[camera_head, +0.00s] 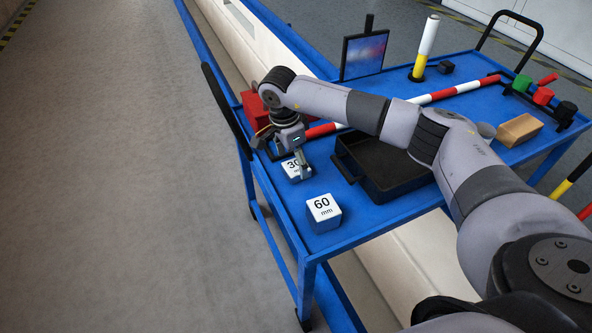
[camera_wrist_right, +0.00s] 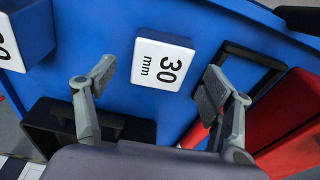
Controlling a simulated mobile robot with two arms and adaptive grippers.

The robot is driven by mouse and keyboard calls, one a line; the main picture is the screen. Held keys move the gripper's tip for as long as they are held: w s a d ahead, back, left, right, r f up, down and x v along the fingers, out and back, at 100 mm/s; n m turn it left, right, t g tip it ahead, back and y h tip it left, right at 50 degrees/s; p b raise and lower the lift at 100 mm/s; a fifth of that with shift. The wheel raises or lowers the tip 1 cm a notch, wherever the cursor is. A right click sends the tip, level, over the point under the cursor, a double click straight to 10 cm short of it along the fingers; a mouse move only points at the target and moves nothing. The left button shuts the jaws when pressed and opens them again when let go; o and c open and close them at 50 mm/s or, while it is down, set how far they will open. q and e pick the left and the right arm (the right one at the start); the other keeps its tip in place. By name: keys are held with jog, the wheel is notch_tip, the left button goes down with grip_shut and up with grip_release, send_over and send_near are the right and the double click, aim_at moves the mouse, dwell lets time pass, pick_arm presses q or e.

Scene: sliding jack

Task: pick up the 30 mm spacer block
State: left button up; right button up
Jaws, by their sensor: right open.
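My left gripper is not in view.
The 60 mm block (camera_head: 323,213) stands nearer on the blue cart (camera_head: 362,226). A black tray (camera_head: 372,185) lies right of the 30 mm block. A red object (camera_head: 254,115) and a red-and-white bar (camera_head: 448,92) are behind. A tan block (camera_head: 519,130) sits at right.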

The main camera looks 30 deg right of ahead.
jog(key=shift+d+f, duration=0.2)
jog(key=shift+f, duration=1)
jog(key=c, duration=1.4)
